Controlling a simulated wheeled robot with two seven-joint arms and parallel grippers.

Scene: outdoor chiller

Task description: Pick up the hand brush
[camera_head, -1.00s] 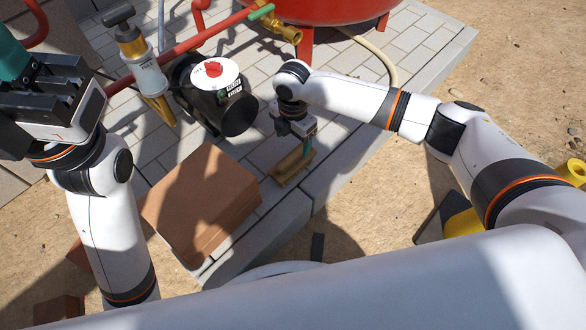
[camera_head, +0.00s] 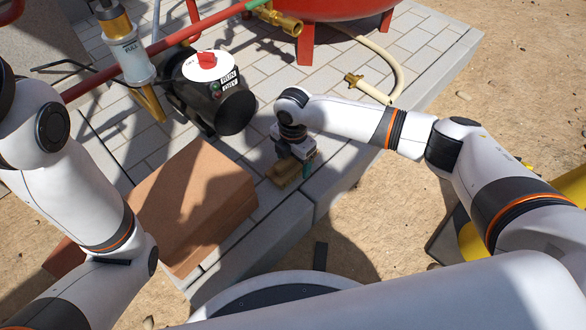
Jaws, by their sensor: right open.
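The hand brush (camera_head: 283,175), a small tan block-like thing, lies on the grey paving near its front edge, right of the brown blocks. My right gripper (camera_head: 304,168) points down right at the brush, with its teal fingertip low against the brush's right side. The gripper is open; its body and fingers hide part of the brush. I cannot tell whether the fingers touch it. My left gripper is out of the picture; only my left arm shows at the left.
A stack of brown blocks (camera_head: 190,205) stands left of the brush. A black motor (camera_head: 215,95) with a red switch is behind it. A red tank (camera_head: 330,15) and a hose (camera_head: 395,75) with a brass end are farther back. Bare paving lies to the brush's right.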

